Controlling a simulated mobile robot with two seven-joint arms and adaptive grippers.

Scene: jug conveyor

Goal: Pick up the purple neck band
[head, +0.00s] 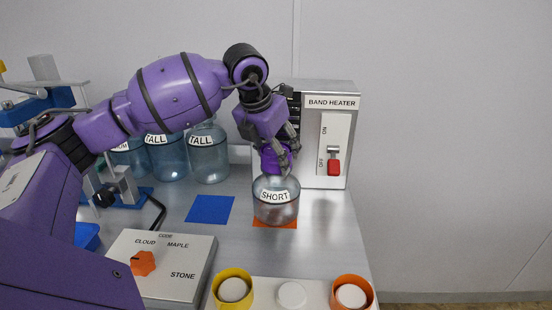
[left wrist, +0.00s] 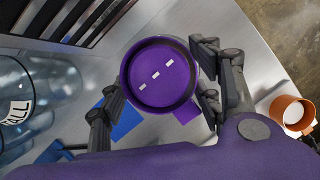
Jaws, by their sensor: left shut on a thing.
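The purple neck band (head: 275,159) is at the top of the clear jug labelled SHORT (head: 276,202), at its neck. In the left wrist view the band (left wrist: 163,76) looks round, with a dark ring and several white marks. My left gripper (head: 280,163) points down over the jug and is shut on the band, with fingers on both sides of it in the left wrist view (left wrist: 160,98). I cannot tell whether the band touches the jug. The SHORT jug stands upright on an orange mat (head: 287,226). My right gripper is not in view.
Blue jugs labelled TALL (head: 209,158) stand to the left. A blue mat (head: 210,209) is bare. A code box (head: 162,262) and yellow (head: 221,295) and orange (head: 368,296) cups are in front.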

